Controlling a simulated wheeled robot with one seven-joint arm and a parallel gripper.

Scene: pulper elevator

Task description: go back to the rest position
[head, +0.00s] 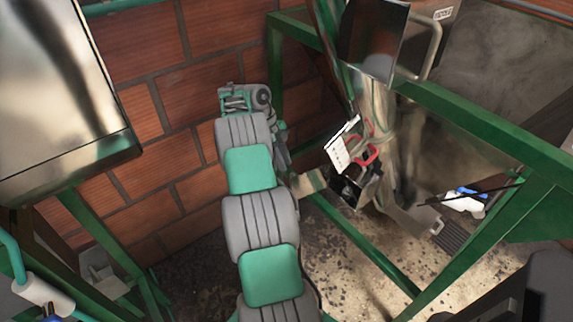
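My arm (261,219), grey with teal covers, reaches up from the bottom middle of the head view. Its far end (245,98) is a grey jointed part in front of the brick wall. Grey parts behind the upper arm are half hidden by it. I cannot make out the gripper's fingertips, nor whether it holds anything. No object is clearly seen in its grasp.
A brick wall (150,110) stands behind the arm. A green frame (480,125) crosses the right side. A metal box (55,90) hangs at upper left. A dark device with red handles (352,180) and a white tag (340,150) is right of the arm. Speckled floor lies below.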

